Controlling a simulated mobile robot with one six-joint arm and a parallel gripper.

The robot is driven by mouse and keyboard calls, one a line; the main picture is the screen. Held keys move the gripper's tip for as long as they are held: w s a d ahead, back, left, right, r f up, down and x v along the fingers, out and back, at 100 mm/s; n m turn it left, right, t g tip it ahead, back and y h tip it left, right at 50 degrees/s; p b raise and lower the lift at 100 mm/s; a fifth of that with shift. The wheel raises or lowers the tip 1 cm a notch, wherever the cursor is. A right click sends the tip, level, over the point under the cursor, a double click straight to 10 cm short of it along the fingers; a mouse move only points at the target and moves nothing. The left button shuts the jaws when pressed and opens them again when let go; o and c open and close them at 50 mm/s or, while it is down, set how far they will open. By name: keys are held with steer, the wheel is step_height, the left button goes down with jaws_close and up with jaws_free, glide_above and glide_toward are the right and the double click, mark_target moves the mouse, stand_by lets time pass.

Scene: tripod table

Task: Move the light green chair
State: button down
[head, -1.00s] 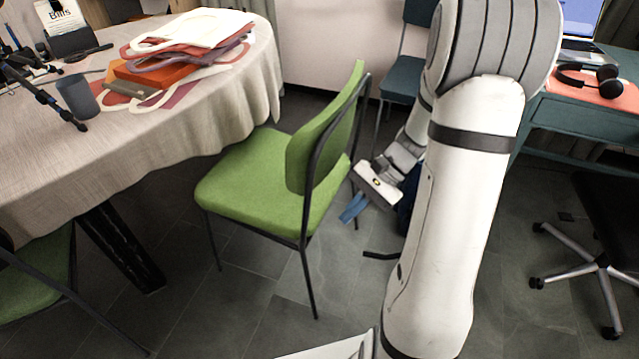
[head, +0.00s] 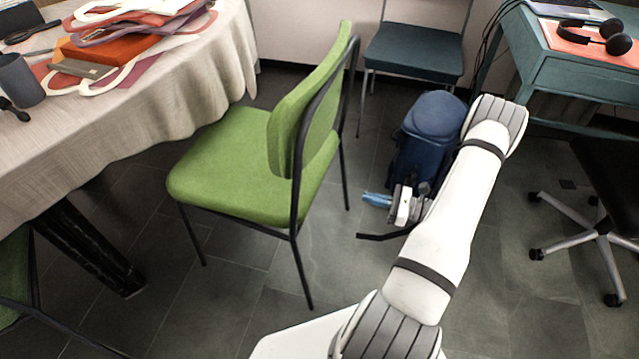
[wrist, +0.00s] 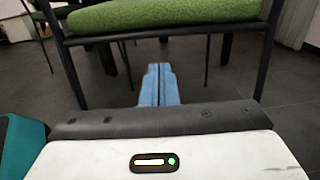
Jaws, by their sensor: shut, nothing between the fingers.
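The light green chair (head: 232,178) stands upright on the floor at the middle left in the head view, its seat towards the cloth-covered table. Its black frame and backrest face my arm. In the wrist view its green seat (wrist: 165,14) and black legs show across the top. My gripper (head: 376,200) is low, to the right of the chair and apart from it. Its blue fingers (wrist: 159,85) are shut together and empty, pointing under the seat between the legs in the wrist view.
A dark blue backpack (head: 428,140) is on the floor behind my gripper. A teal chair (head: 415,50) stands at the back, a teal desk (head: 570,75) and a black swivel chair (head: 610,190) at the right.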

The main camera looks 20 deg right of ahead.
steer(key=x, duration=1.2)
steer(key=shift+a, duration=0.15)
steer(key=shift+w, duration=0.15)
